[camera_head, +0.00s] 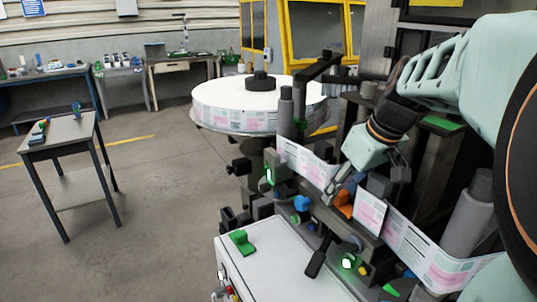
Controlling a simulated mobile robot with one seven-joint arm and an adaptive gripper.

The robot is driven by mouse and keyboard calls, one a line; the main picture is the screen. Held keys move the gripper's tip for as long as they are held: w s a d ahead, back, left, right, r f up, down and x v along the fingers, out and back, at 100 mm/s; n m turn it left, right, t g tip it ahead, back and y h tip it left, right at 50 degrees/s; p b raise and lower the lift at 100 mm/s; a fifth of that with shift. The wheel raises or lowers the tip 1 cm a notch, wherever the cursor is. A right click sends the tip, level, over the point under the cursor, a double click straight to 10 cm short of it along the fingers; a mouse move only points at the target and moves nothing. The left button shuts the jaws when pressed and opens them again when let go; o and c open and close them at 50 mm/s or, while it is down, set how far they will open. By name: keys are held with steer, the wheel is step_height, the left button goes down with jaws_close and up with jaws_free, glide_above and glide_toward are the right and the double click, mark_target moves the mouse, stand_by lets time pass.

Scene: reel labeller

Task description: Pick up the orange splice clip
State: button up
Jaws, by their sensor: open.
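A small orange piece, which looks like the orange splice clip (346,191), sits on the labeller beside the label web, just under my gripper. My gripper (341,186) is open and points down and left at it, with a finger close to its left side. The clip is partly hidden by the gripper, and I cannot tell whether the fingers touch it.
The label web (420,250) runs close by my gripper, from a large label reel (258,103) behind. A roller (467,212) stands at right. A green clip (241,241) lies on the white cabinet top (275,270). A blue part (301,203) sits left of my gripper.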

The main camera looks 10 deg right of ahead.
steer(key=shift+s, duration=0.1)
jaws_close()
steer(key=shift+r, duration=0.1)
